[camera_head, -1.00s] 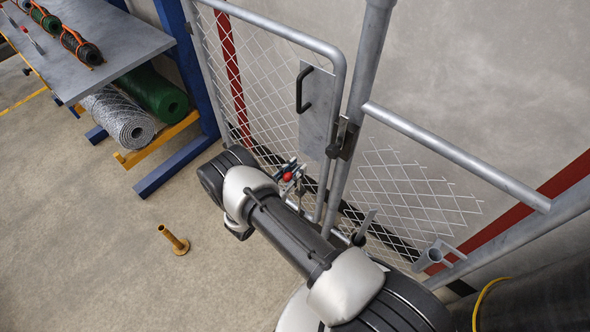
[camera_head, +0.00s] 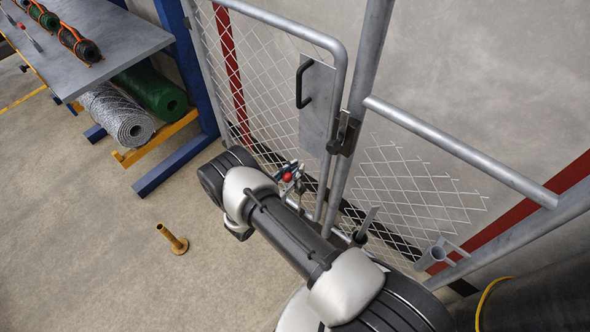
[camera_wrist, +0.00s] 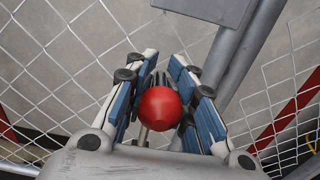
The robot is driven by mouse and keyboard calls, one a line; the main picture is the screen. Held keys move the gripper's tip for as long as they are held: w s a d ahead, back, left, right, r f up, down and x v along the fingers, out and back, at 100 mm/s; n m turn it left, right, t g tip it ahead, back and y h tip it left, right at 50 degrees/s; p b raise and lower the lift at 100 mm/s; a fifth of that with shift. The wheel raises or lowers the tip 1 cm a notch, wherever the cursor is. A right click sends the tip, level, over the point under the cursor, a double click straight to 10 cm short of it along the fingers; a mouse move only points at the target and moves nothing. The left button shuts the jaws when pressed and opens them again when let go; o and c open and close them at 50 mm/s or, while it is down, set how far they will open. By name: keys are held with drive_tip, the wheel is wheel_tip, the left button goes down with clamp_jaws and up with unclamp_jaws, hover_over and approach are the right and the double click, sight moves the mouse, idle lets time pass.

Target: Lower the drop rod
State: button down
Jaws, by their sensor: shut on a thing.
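The drop rod's red ball knob (camera_head: 287,177) shows low by the meeting edge of the mesh gate (camera_head: 228,62). In the wrist view the red knob (camera_wrist: 160,108) is large and sits between the blue-padded fingers of my gripper (camera_wrist: 162,80). My gripper (camera_head: 293,172) is shut on the drop rod's handle. A bit of grey metal rod shows under the knob in the wrist view. The rod's lower end and the floor beneath it are hidden by my arm in the head view.
A latch (camera_head: 343,134) and a black pull handle (camera_head: 302,82) are on the gate above. A bench (camera_head: 108,62) with mesh rolls (camera_head: 118,115) is at upper left. A yellow hose (camera_head: 484,297) lies at lower right.

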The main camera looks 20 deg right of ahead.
wheel_tip(320, 180, down, 6)
drive_tip(key=b, duration=0.5)
drive_tip(key=shift+s+f, duration=0.15)
drive_tip(key=shift+f, duration=0.05)
drive_tip(key=c, duration=1.6)
unclamp_jaws()
drive_tip(key=shift+f, duration=0.1)
drive_tip(key=shift+c, duration=0.2)
drive_tip(key=shift+o, duration=0.8)
drive_tip(key=shift+a, duration=0.1)
drive_tip(key=v, duration=1.1)
drive_tip(key=shift+s+a, duration=0.2)
drive_tip(key=shift+a, duration=0.1)
